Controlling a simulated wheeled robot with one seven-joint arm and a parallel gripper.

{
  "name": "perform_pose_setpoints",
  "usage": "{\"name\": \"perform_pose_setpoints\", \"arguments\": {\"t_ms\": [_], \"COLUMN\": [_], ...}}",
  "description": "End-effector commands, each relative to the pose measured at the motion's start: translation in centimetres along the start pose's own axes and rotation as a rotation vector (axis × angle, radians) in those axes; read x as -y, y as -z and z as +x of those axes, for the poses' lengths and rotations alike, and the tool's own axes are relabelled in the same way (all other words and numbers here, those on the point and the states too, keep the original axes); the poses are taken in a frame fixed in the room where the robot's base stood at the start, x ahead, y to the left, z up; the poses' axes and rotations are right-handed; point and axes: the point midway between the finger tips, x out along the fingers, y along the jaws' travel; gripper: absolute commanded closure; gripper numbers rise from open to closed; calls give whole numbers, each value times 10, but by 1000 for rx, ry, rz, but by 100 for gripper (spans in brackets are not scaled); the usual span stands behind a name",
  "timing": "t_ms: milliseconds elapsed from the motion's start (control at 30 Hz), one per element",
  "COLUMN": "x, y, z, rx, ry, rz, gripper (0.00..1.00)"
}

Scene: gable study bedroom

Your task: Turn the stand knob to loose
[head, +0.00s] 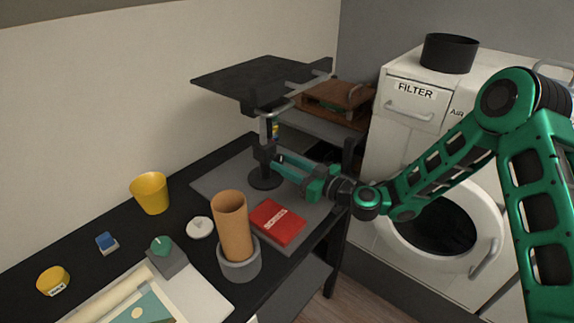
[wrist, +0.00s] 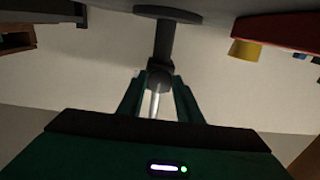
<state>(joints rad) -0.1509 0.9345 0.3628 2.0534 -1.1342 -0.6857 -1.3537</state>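The stand (head: 266,130) has a round dark base, an upright post with a silver rod above a dark collar, and a flat black top plate (head: 255,80). The dark knob (wrist: 159,78) is at the collar, between my fingertips in the wrist view; in the head view it is largely hidden by my fingers. My gripper (head: 278,159) reaches in from the right, roughly level, at collar height. Its two green fingers stand apart, one on each side of the knob. I cannot tell whether they touch it. No loose or tight marking is readable.
On the black desk are a red book (head: 277,222), a cork-coloured cylinder in a grey pot (head: 239,262), a yellow cup (head: 150,193) and a white disc (head: 200,228). A wooden box (head: 335,104) stands behind. A white washer (head: 398,150) is at the right.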

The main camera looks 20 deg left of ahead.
Motion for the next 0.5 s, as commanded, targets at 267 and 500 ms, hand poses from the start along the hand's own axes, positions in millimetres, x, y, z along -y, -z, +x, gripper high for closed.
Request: {"name": "perform_pose_setpoints", "arguments": {"t_ms": [267,500], "x": [-3,-3], "y": [0,0], "z": [-1,-1], "rx": [-1,0], "ry": [-5,-7], "rz": [23,96], "gripper": [90,90]}}
